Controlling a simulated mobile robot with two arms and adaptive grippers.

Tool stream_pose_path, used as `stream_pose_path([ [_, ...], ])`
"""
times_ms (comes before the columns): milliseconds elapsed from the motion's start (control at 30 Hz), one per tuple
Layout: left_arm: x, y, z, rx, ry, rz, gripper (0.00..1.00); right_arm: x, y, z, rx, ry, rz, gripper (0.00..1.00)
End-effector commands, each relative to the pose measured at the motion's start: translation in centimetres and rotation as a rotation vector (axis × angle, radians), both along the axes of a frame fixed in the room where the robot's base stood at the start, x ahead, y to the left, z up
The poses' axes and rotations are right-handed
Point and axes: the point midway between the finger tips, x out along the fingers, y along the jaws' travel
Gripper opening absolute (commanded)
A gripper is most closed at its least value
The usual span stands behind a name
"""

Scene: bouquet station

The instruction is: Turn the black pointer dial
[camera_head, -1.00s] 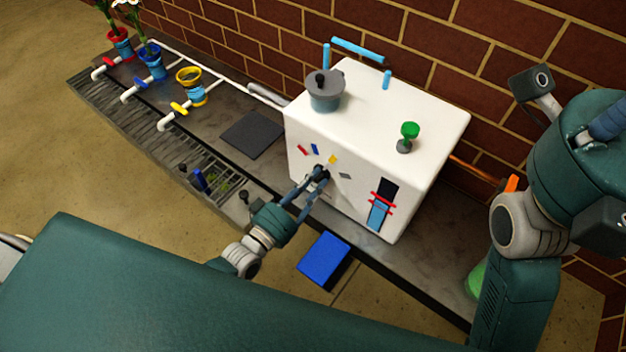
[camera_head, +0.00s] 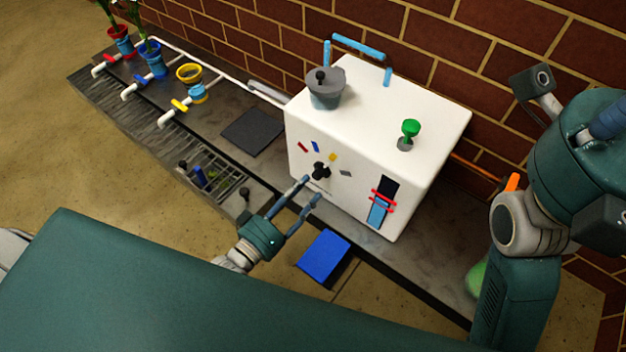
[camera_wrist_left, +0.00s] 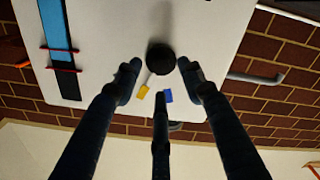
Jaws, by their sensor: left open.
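The black pointer dial (camera_head: 320,171) is on the front face of the white box (camera_head: 345,200). Red, blue, yellow and grey marks sit in an arc around its upper side. In the left wrist view the dial (camera_wrist_left: 160,58) shows as a dark round knob beyond my fingertips, with the yellow and blue marks close by. My left gripper (camera_head: 311,190) is open and empty, in front of the dial and apart from it. Its fingers (camera_wrist_left: 157,75) are spread in the wrist view. My right arm (camera_head: 520,220) shows at the right, but I cannot make out its fingertips.
A grey lidded pot (camera_head: 326,92) and a green knob (camera_head: 410,130) are on the box top. A blue slider (camera_head: 378,212) is on its front right. A blue block (camera_head: 324,256) lies below. Potted flowers and white pipes with coloured valves line the left.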

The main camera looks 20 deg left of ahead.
Motion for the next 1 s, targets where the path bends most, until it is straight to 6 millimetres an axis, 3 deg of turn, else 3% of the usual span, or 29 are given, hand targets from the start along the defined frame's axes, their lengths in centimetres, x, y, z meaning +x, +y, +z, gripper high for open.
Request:
stream_pose_path([
  [200, -4.3, 1.5, 0.0, 0.0, 0.003, -0.001, 0.4, 0.0, 0.0, 0.0, 0.0, -0.001, 0.0, 0.0],
  [400, -6.2, 2.2, 0.0, 0.001, 0.001, -0.001, 0.4, 0.0, 0.0, 0.1, 0.001, -0.002, 0.0, 0.0],
  [1000, -6.5, 2.3, 0.0, 0.0, 0.0, -0.001, 0.4, -0.1, 0.0, 0.1, 0.001, -0.002, 0.001, 0.0],
])
